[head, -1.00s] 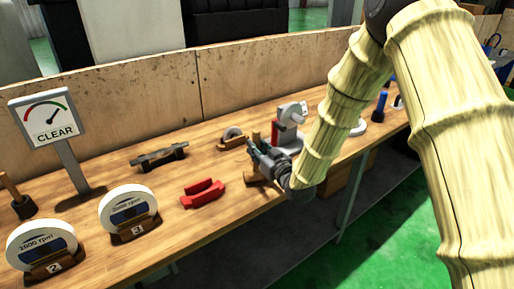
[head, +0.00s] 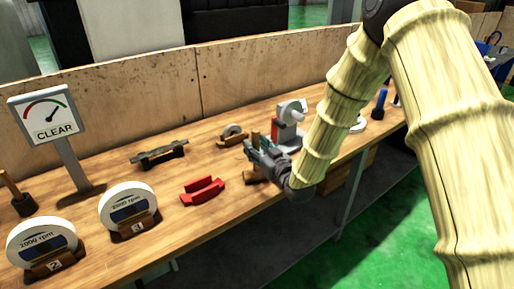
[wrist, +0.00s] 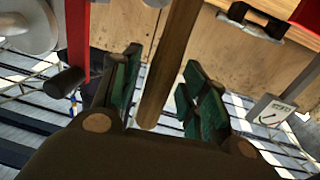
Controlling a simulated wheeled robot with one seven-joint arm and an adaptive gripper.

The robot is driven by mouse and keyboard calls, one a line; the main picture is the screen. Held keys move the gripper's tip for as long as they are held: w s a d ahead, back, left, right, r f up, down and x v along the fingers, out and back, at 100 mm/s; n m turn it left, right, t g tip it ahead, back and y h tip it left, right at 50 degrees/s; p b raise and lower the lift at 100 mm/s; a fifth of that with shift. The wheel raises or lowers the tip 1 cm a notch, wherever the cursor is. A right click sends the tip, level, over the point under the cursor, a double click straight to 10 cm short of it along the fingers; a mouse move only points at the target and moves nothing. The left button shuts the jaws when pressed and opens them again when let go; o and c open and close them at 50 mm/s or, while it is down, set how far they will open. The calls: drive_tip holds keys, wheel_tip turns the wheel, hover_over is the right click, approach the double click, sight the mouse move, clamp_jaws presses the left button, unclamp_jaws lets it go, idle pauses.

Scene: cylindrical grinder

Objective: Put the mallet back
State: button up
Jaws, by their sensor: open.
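A brown wooden handle (wrist: 168,65), apparently the mallet's, runs between the two green-padded fingers of my gripper (wrist: 163,95) in the wrist view. The fingers are open, with a gap visible on each side of the handle. The handle's top is cut off by the frame and no mallet head is visible there. In the head view my gripper (head: 258,152) is over the bench near its front edge. Brown wood (head: 254,175) shows just below it, partly hidden. At the far left, another wooden handle rises from a black base (head: 25,206); I cannot tell whether it is a mallet.
A red-and-grey device (head: 287,125) stands close behind my gripper. A red cradle (head: 202,190), a dark bar on supports (head: 158,155) and a small wheel on a wooden block (head: 232,135) are to its left. Numbered wheels (head: 128,210) and a CLEAR gauge sign (head: 48,118) stand farther left.

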drive_tip(key=shift+s+d, duration=0.15)
drive_tip(key=shift+s, duration=0.05)
drive_tip(key=b+v, duration=0.3)
drive_tip(key=v, duration=0.8)
drive_tip(key=shift+s+d, duration=0.2)
drive_tip(key=shift+s, duration=0.05)
drive_tip(key=s+d+f+m+g+h, duration=0.15)
drive_tip(key=s+f, duration=0.25)
drive_tip(key=f, duration=0.5)
drive_tip(key=s+d+f+m+g+h, duration=0.1)
drive_tip(key=s+d+f+g+h, duration=0.2)
drive_tip(key=f, duration=0.6)
drive_tip(key=s+d+f+m+g+h, duration=0.1)
drive_tip(key=s+d+f+g, duration=0.15)
drive_tip(key=s+f, duration=0.4)
drive_tip(key=s+d+f+m+g+h, duration=0.1)
drive_tip(key=s+d+f+g, duration=0.1)
drive_tip(key=s+f, duration=0.4)
drive_tip(key=s+d+f+m+g+h, duration=0.1)
drive_tip(key=s+d+f+g, duration=0.2)
drive_tip(key=s, duration=0.9)
drive_tip(key=s+d+f+m+g+h, duration=0.1)
drive_tip(key=s+d+f+g, duration=0.2)
drive_tip(key=s+f, duration=0.6)
drive_tip(key=shift+s+d+h, duration=0.35)
drive_tip(key=shift+s+d, duration=0.1)
drive_tip(key=shift+d, duration=0.2)
